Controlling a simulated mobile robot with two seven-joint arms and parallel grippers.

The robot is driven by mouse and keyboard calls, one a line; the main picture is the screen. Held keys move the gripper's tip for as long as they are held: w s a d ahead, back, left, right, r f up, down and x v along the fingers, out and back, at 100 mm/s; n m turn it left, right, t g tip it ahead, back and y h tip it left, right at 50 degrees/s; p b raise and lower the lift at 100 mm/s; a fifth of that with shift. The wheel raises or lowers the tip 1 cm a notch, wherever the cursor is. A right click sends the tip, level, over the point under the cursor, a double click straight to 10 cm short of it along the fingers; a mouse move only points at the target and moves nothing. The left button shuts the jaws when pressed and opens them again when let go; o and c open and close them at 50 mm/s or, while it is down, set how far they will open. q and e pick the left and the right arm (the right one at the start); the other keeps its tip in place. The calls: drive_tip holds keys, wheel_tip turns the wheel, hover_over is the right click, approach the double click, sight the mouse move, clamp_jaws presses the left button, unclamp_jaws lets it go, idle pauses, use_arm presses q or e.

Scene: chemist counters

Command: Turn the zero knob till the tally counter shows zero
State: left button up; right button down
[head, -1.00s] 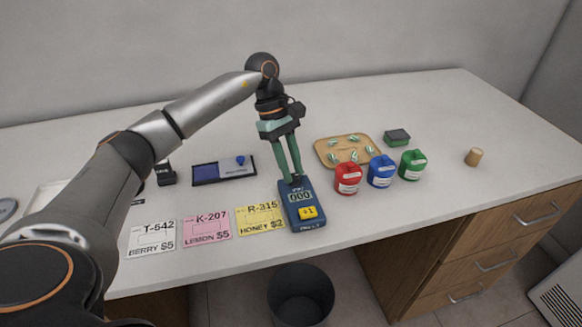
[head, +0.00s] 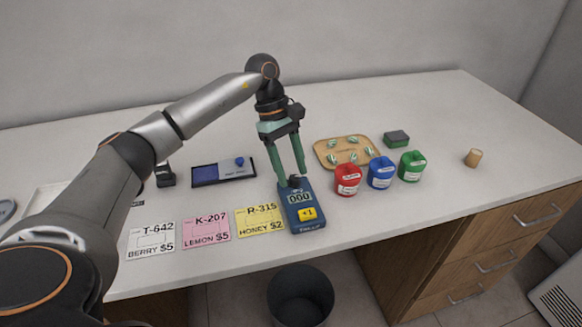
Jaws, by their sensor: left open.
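The blue tally counter (head: 304,224) lies on the counter near its front edge. Its display (head: 299,198) appears to read 000, and a yellow +1 button (head: 307,213) sits below it. A dark zero knob (head: 295,182) shows at the counter's far end, partly hidden by the fingers. My left gripper (head: 292,181) points down at that far end with its green fingers spread apart, around or just above the knob; I cannot tell whether they touch it. My right gripper is not in view.
Three label cards (head: 206,227) lie left of the tally counter. Red (head: 347,180), blue (head: 381,172) and green (head: 412,165) containers stand to its right, before a wooden tray (head: 325,146). A blue-black tray (head: 206,174) lies behind the cards. A bin (head: 301,289) stands on the floor.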

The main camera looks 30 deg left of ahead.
use_arm(q)
drive_tip(key=shift+r, duration=0.1)
drive_tip(key=v, duration=1.2)
drive_tip(key=shift+r+p, duration=0.15)
drive_tip(key=shift+p, duration=0.15)
drive_tip(key=shift+a, duration=0.1)
